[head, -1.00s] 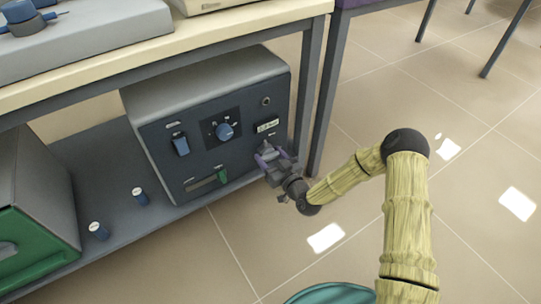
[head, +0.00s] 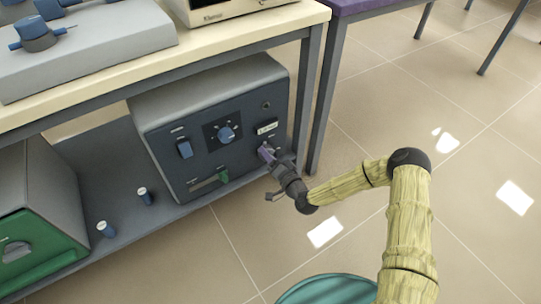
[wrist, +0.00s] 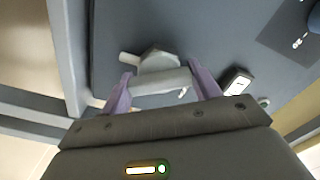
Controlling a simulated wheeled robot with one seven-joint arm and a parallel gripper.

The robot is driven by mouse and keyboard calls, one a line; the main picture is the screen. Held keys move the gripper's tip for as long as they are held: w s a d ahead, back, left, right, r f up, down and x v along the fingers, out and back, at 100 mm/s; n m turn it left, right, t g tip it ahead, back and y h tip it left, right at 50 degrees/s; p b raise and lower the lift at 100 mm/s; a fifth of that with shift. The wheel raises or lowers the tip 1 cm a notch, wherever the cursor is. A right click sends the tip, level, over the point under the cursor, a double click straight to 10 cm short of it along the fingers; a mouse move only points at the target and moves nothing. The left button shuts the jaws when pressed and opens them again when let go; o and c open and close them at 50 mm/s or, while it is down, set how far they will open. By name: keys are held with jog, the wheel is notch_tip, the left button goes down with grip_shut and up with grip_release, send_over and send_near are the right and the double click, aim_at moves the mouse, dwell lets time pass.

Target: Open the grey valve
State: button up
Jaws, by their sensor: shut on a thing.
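The grey valve (wrist: 158,80) shows in the wrist view as a light grey bar-shaped handle on a rounded hub, on the dark front panel of a furnace. My gripper (wrist: 161,88) has its purple fingers at the two ends of the handle and is shut on it. In the head view my gripper (head: 267,153) is at the lower right of the furnace front (head: 215,150), and it hides most of the valve there.
The furnace front also has a blue dial (head: 226,134), a blue switch (head: 184,149) and a green slider (head: 223,175). A table leg (head: 318,100) stands close right of my gripper. Open floor lies in front.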

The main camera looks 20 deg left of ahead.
jog(key=m, duration=0.6)
jog(key=shift+s+f, duration=0.1)
jog(key=shift+f, duration=0.1)
jog(key=shift+m, duration=0.3)
jog(key=o, duration=1)
jog(key=shift+r, duration=0.1)
jog(key=shift+d, duration=0.1)
jog(key=p+v, duration=0.6)
jog(key=v, duration=1.1)
jog(key=shift+s, duration=0.15)
